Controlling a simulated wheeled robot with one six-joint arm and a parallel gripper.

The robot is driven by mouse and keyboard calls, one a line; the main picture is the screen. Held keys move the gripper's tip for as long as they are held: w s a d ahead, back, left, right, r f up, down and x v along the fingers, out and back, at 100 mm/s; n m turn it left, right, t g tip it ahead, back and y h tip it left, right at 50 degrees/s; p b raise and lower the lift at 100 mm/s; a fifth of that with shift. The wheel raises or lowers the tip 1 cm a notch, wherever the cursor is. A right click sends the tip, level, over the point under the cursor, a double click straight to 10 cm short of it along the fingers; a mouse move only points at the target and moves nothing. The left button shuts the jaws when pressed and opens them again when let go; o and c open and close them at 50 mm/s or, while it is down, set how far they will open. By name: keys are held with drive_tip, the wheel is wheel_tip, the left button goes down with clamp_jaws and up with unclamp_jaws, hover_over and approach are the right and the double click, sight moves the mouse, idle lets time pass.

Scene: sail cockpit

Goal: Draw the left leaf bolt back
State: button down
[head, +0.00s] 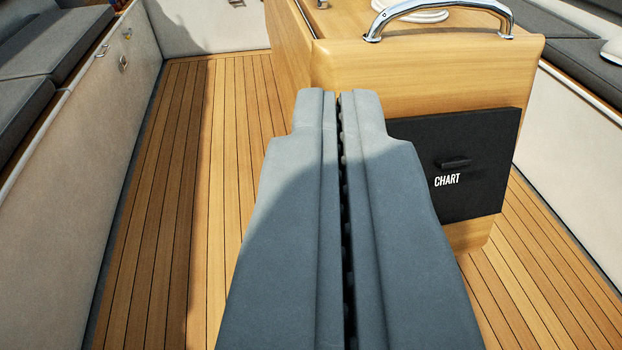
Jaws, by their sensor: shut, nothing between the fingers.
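My gripper (339,98) is in the lower middle of the head view, its two grey fingers side by side with only a thin dark gap. It is shut and empty, pointing toward the wooden cockpit table. I cannot make out a leaf bolt. The wooden table (430,75) stands ahead and to the right, with a chrome handrail (440,12) on top. My fingers hide part of its near end. Whether a table leaf shows, I cannot tell.
A black panel marked CHART (480,160) with a small handle is on the table's near face. The slatted teak floor (190,170) is clear on the left. A white bench side (90,150) with grey cushions (60,60) runs along the left, another bench on the right.

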drive_tip(key=w+f+n+g+h, duration=0.25)
drive_tip(key=w+f, duration=0.35)
drive_tip(key=f, duration=0.4)
drive_tip(key=w+f+n+g+h, duration=0.1)
drive_tip(key=w+f+g+h, duration=0.25)
drive_tip(key=w+f, duration=0.5)
drive_tip(key=w+f+n+g+h, duration=0.15)
drive_tip(key=w+f+g, duration=0.3)
drive_tip(key=f, duration=0.65)
drive_tip(key=w+a+f+n+t+h, duration=0.4)
drive_tip(key=w+a+f+n+t, duration=0.1)
drive_tip(key=w+a+f, duration=0.5)
drive_tip(key=shift+w+a+f+n+t+h, duration=0.2)
drive_tip(key=shift+w+f+n+t+h, duration=0.2)
drive_tip(key=shift+w+f+t, duration=0.4)
drive_tip(key=shift+w+r+g, duration=0.1)
drive_tip(key=shift+w+g, duration=0.05)
drive_tip(key=shift+g, duration=0.1)
drive_tip(key=x, duration=1)
